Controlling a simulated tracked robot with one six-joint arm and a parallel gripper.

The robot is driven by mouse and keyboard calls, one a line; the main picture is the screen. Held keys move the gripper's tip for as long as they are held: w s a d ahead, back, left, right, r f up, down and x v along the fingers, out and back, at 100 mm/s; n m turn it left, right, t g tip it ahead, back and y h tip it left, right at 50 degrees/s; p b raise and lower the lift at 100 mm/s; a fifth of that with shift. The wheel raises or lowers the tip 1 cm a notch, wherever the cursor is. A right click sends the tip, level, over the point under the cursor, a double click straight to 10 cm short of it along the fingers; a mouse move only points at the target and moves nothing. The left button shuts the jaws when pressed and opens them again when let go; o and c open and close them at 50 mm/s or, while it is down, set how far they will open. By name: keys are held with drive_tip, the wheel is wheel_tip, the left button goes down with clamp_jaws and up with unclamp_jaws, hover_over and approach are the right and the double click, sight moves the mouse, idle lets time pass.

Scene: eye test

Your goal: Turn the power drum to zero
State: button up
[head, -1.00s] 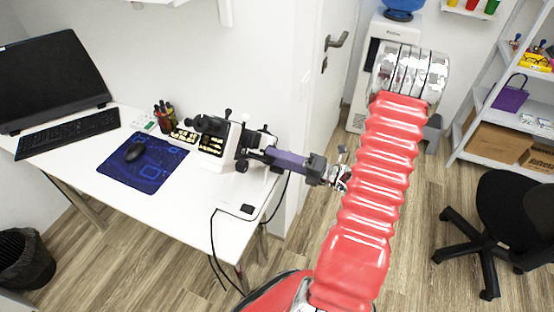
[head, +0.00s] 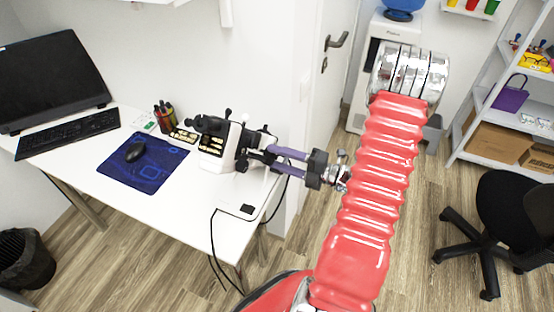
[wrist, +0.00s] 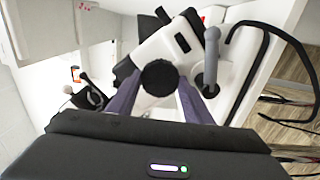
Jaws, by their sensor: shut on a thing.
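The white and black optical instrument (head: 216,147) stands on the desk's right end. The power drum (wrist: 160,77) is a round black knob on its white body in the wrist view. My gripper (wrist: 160,88), with two purple fingers, is shut on the drum, one finger on each side. In the head view my gripper (head: 270,157) reaches in from the right to the instrument's side, where its fingertips and the drum are hard to make out. No scale or zero mark can be read on the drum.
A grey bent lever (wrist: 210,62) and a black cable stand close right of the drum in the wrist view. The white desk (head: 195,200) has free room in front of the instrument. A mouse (head: 135,151) lies on a blue mat.

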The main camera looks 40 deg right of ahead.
drive_tip(key=o, duration=1.1)
drive_tip(key=shift+f, duration=0.15)
drive_tip(key=shift+s+d, duration=0.1)
drive_tip(key=shift+s+d, duration=0.35)
drive_tip(key=shift+s, duration=0.15)
drive_tip(key=v, duration=1.2)
drive_tip(key=shift+s, duration=0.2)
